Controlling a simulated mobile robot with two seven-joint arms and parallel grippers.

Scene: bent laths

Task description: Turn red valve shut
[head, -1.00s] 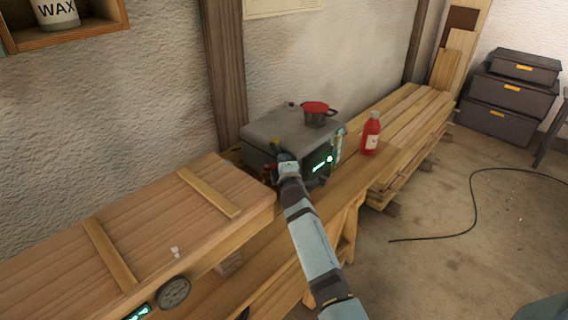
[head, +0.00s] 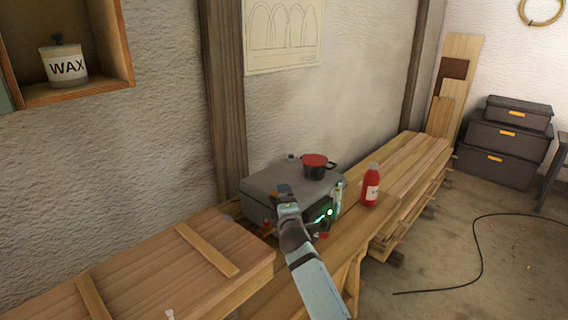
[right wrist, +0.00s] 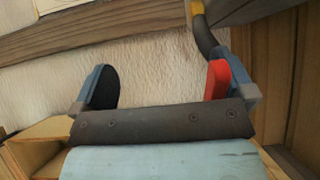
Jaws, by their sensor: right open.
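The red valve shows in the right wrist view as a flat red handle (right wrist: 217,80). It lies between my open fingers, close against the inner side of the right-hand finger; I cannot tell whether they touch. My right gripper (right wrist: 170,85) holds nothing. In the head view my right gripper (head: 285,189) is in front of the grey steam box (head: 262,191), at its front left. A small reddish part (head: 268,230) shows just left of my wrist there; the arm hides most of that area. My left gripper is not in view.
A long wooden chest (head: 150,260) lies to the left. A dark hose (right wrist: 205,38) with a yellow band runs near the red handle.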

